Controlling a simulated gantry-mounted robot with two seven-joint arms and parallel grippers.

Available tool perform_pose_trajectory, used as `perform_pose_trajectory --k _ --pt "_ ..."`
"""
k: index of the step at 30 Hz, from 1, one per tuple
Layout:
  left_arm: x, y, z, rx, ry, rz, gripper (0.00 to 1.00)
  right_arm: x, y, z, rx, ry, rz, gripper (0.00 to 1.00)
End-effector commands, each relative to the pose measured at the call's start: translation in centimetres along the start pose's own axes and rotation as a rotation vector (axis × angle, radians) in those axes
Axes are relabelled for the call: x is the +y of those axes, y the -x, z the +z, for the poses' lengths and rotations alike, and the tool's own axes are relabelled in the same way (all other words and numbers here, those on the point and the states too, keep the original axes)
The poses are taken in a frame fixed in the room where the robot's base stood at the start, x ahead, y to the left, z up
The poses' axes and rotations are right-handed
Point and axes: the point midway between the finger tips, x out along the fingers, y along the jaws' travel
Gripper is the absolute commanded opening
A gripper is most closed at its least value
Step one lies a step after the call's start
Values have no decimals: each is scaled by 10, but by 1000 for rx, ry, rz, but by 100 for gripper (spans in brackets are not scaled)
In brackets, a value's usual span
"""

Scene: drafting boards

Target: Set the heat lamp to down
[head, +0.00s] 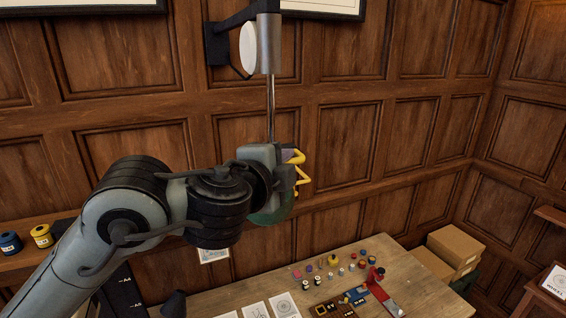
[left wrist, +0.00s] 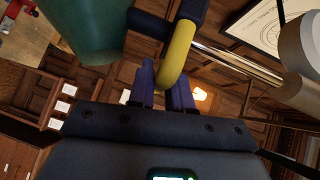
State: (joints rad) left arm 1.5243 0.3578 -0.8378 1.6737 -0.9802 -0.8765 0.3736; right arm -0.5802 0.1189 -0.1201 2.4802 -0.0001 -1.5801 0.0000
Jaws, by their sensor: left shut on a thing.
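The heat lamp hangs from a black wall bracket (head: 216,45). It has a metal cylinder (head: 269,42), a thin rod (head: 270,108) and a yellow handle (head: 298,157) at the lower end. Part of a green shade (head: 272,217) shows below my left gripper, which hides most of the lamp head. In the left wrist view the green shade (left wrist: 85,28) is large at the upper left. My left gripper (left wrist: 166,88) is shut on the yellow handle (left wrist: 179,50), which runs between its fingers. I cannot tell which way the shade faces. My right gripper is not in view.
A wooden table (head: 408,287) with small coloured pots and cards lies below right. Cardboard boxes (head: 455,245) stand beyond it. Yellow and blue spools (head: 41,236) sit on a left ledge. The panelled wall (head: 380,130) is close behind the lamp.

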Motion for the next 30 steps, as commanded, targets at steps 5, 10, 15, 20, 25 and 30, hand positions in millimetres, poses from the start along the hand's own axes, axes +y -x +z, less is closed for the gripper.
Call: perform_pose_trajectory --k 5,10,15,20,25,30 --pt "15 -2 2 1 0 1 0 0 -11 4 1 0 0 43" --pt "52 -8 8 2 0 3 0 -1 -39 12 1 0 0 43" --pt "101 -15 16 0 0 5 0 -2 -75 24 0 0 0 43" --pt "143 -22 22 1 0 5 0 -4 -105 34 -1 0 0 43" --pt "176 -26 27 0 0 3 0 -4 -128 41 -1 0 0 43" --pt "195 -29 30 0 0 2 0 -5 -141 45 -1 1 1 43"
